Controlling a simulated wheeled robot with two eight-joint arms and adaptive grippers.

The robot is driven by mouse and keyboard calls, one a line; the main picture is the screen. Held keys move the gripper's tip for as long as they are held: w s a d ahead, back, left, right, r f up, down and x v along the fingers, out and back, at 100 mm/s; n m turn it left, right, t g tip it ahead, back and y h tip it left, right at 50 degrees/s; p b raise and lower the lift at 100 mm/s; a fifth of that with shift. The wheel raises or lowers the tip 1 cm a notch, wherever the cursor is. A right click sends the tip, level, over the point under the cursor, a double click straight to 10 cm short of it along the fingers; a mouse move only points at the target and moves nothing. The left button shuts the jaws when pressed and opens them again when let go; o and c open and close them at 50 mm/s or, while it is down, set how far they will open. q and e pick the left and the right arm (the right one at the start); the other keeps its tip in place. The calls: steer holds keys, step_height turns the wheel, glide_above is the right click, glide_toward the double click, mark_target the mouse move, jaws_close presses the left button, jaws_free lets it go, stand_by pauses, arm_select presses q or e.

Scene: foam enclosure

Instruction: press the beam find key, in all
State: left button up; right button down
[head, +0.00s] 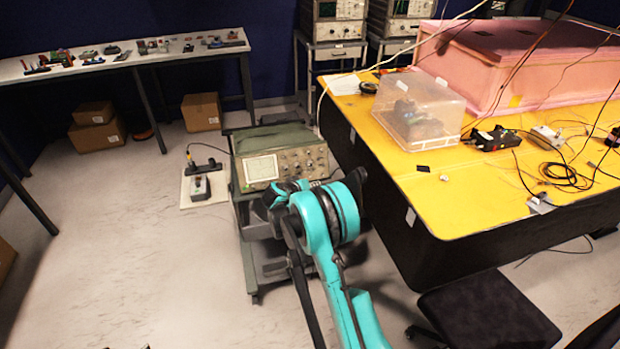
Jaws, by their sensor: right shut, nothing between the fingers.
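A green-grey oscilloscope (281,155) stands on a wheeled cart (247,235) in the middle of the head view. Its lit screen is at the left of the front panel, with knobs and keys to the right. The beam find key is too small to make out. My right arm, teal and black, reaches up from the bottom. My right gripper (272,201) is shut and empty, at or just in front of the lower front of the oscilloscope. Whether it touches the panel cannot be told. My left gripper is out of view.
A yellow-topped table (450,205) stands close to the right of the cart, with a clear plastic box (425,108), pink foam enclosure (520,55) and cables. A black stool (490,310) is at the lower right. A small device (199,187) stands left of the cart.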

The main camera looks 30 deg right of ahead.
mark_target(315, 178)
steer(key=shift+w+d+f+b, duration=0.15)
steer(key=shift+w+d+f, duration=0.1)
steer(key=shift+w, duration=0.55)
steer(key=shift+w+d+f+b, duration=0.1)
steer(key=shift+w+f, duration=0.2)
steer(key=shift+w, duration=0.45)
steer(key=shift+w+d+f+b, duration=0.15)
steer(key=shift+w+d+f, duration=0.1)
steer(key=shift+w, duration=0.55)
steer(key=shift+w, duration=0.1)
steer(key=shift+w+f, duration=0.15)
steer(key=shift+w, duration=0.15)
steer(key=shift+w+d+f+b, duration=0.15)
steer(key=shift+w+b, duration=0.1)
steer(key=shift+b, duration=0.15)
stand_by(0.4)
steer(key=shift+s+a+r, duration=0.2)
steer(key=shift+s+r, duration=0.1)
steer(key=shift+s, duration=0.35)
